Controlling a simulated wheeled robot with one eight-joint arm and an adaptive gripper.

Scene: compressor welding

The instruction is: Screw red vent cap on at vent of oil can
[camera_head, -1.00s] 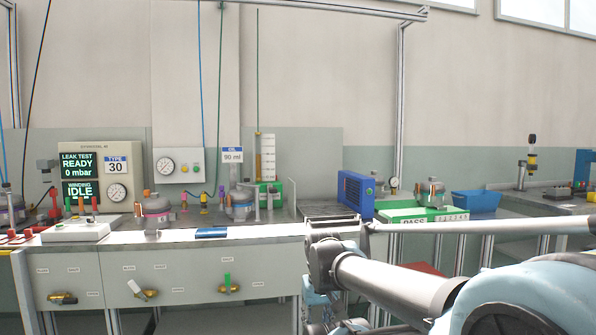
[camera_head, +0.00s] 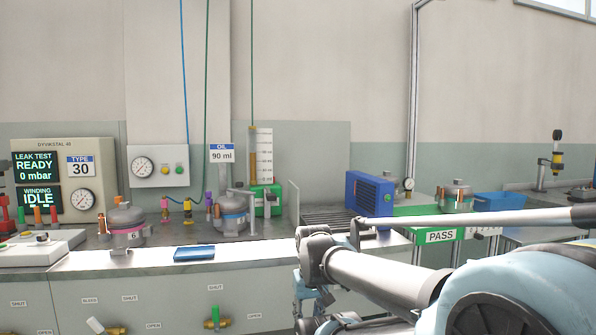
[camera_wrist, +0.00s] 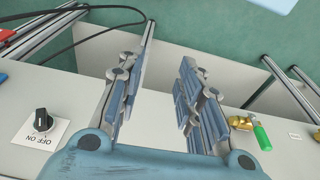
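The green oil can (camera_head: 265,199) seems to be the green container under the clear graduated column on the back of the bench, beside the "OIL 90 ml" sign. Its vent is too small to make out. I cannot pick out a red vent cap with certainty in either view. My gripper (camera_wrist: 158,95) is open and empty in the wrist view, its two padded fingers well apart over the bench's front panel. In the head view my gripper (camera_head: 308,298) is partly hidden, low in front of the bench and well apart from the oil can.
Compressors (camera_head: 128,227) and (camera_head: 233,215) stand on the bench near a blue flat object (camera_head: 194,253). A blue finned box (camera_head: 369,193) and a green PASS stand (camera_head: 440,236) are to the right. A valve with a green handle (camera_wrist: 261,137) and a black knob (camera_wrist: 42,121) are near my fingers.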

